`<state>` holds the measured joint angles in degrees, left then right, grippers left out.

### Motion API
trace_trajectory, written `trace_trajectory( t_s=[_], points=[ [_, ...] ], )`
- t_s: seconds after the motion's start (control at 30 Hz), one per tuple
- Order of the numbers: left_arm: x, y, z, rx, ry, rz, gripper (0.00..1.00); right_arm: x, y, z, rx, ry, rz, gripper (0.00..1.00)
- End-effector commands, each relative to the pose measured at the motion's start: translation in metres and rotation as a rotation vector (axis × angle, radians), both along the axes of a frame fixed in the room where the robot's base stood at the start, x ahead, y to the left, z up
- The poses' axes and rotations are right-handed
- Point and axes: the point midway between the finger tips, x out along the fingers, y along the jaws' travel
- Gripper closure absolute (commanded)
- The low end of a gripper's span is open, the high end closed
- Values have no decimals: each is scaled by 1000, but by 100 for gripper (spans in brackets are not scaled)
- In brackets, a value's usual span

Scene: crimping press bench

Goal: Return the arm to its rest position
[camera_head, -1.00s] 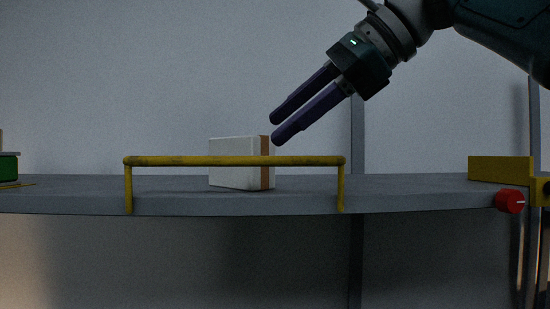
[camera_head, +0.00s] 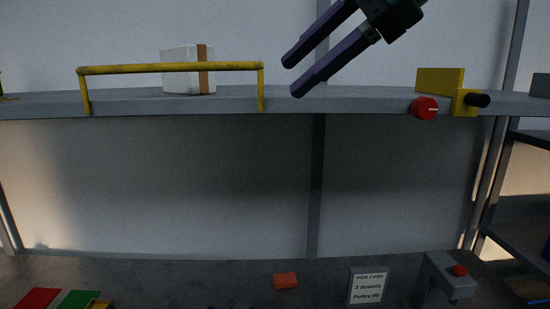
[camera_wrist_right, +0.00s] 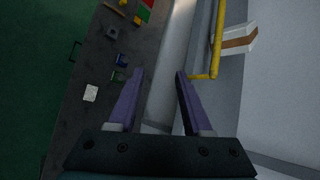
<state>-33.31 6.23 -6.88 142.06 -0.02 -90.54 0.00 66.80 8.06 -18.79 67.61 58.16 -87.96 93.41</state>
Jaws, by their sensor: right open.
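My right gripper (camera_head: 294,78) is in the upper part of the head view, with its arm coming from the upper right. Its two purple fingers are apart with nothing between them. It is in front of the shelf, right of the yellow rail's right end in the picture. In the right wrist view the same gripper (camera_wrist_right: 158,74) shows open and empty, with the bench on one side and the shelf on the other. My left gripper is not in these views.
A grey shelf (camera_head: 340,100) carries a yellow rail (camera_head: 170,67), a white box with a brown band (camera_head: 183,70) and a yellow block (camera_head: 440,80) beside a red knob (camera_head: 424,108). The bench (camera_head: 220,275) below holds a pick card (camera_head: 367,287), an orange block (camera_head: 286,281) and a red-button device (camera_head: 450,278).

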Motion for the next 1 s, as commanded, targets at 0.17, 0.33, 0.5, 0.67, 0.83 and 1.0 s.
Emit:
trace_trajectory(
  t_s=[0.17,0.33,0.5,0.67,0.83,1.0],
  points=[
    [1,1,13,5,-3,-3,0,-12,-5,-43,-108,-67,78,50],
    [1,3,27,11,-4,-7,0,-37,-15,-94,-249,-156,183,50],
    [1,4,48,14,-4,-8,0,-90,-36,-154,-459,-268,353,50],
    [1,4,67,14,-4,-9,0,-158,-64,-191,-669,-349,537,50],
    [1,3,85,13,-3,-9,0,-235,-101,-203,-884,-387,757,50],
    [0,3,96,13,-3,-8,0,-292,-132,-196,-1034,-386,942,50]
  ],
)
